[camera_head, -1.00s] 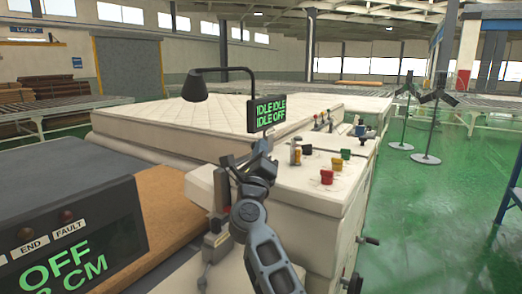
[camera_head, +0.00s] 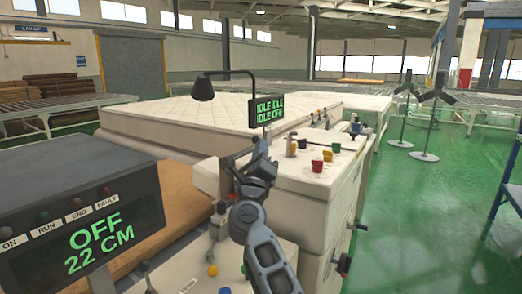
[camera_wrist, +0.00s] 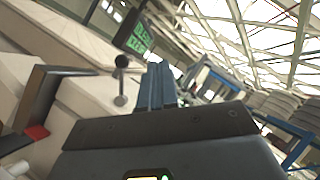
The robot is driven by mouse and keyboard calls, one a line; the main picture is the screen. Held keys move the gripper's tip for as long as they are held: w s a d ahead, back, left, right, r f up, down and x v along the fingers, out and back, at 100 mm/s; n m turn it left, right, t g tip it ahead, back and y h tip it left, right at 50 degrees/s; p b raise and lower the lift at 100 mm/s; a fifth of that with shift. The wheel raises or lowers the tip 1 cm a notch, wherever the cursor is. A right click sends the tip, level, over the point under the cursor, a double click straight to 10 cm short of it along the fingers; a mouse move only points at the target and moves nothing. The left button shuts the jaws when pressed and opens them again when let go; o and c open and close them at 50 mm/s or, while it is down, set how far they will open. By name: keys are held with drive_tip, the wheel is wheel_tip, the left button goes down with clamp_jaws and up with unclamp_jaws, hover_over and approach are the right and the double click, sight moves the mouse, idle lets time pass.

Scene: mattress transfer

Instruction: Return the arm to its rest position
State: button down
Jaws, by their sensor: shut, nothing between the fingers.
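My arm reaches up from the bottom middle of the head view, folded at the elbow. My gripper (camera_wrist: 158,86) shows in the wrist view with its two fingers together and nothing between them. In the head view the arm's end is in front of the cream machine cabinet, and its fingertips are hard to make out there. The wrist view is tilted, with the roof trusses at the upper right.
A control box (camera_head: 85,215) reading OFF, 22 CM stands at the left. The cream cabinet (camera_head: 320,195) carries coloured knobs and a display (camera_head: 267,112). A white mattress (camera_head: 180,120) lies behind. Stands (camera_head: 424,155) are on the open green floor (camera_head: 430,220) at right.

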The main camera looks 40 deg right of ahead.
idle(0.3)
drive_tip(key=s+a+f+n+t+y, duration=0.3)
drive_tip(key=s+a+f+n+y, duration=0.2)
drive_tip(key=s+f+n, duration=0.65)
drive_tip(key=s+a+f+n+t+y, duration=0.2)
drive_tip(key=s+a+f+n+y, duration=0.45)
drive_tip(key=s, duration=0.75)
drive_tip(key=s+a+n+g+y, duration=0.2)
drive_tip(key=s+a+n+g, duration=0.1)
drive_tip(key=s+n, duration=0.6)
drive_tip(key=s+a+f+n+g+y, duration=0.1)
drive_tip(key=s+a+n, duration=0.4)
drive_tip(key=s, duration=1.2)
drive_tip(key=n+g+y, duration=0.1)
drive_tip(key=n+y, duration=0.1)
drive_tip(key=n, duration=0.2)
drive_tip(key=shift+s+a+g, duration=0.15)
drive_tip(key=shift+s+g, duration=0.25)
